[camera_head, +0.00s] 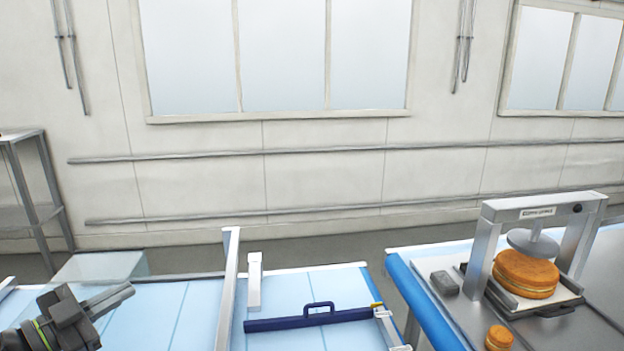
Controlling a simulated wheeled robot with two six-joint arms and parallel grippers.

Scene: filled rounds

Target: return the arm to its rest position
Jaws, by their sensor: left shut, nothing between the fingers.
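My left gripper (108,299) is at the lower left of the head view, dark grey, its fingers pointing right and slightly up. The fingers are together with nothing between them. It is over the light blue surface (180,305), left of an upright pale metal bar. How high it is above that surface I cannot tell. My right gripper is not in this view.
A dark blue bar with a handle (318,318) lies right of the metal bar (229,285). On the right table, a press (489,240) stands over a large filled round (525,272). A small round (499,338) and a grey block (444,283) are nearby. A shelf (45,190) stands far left.

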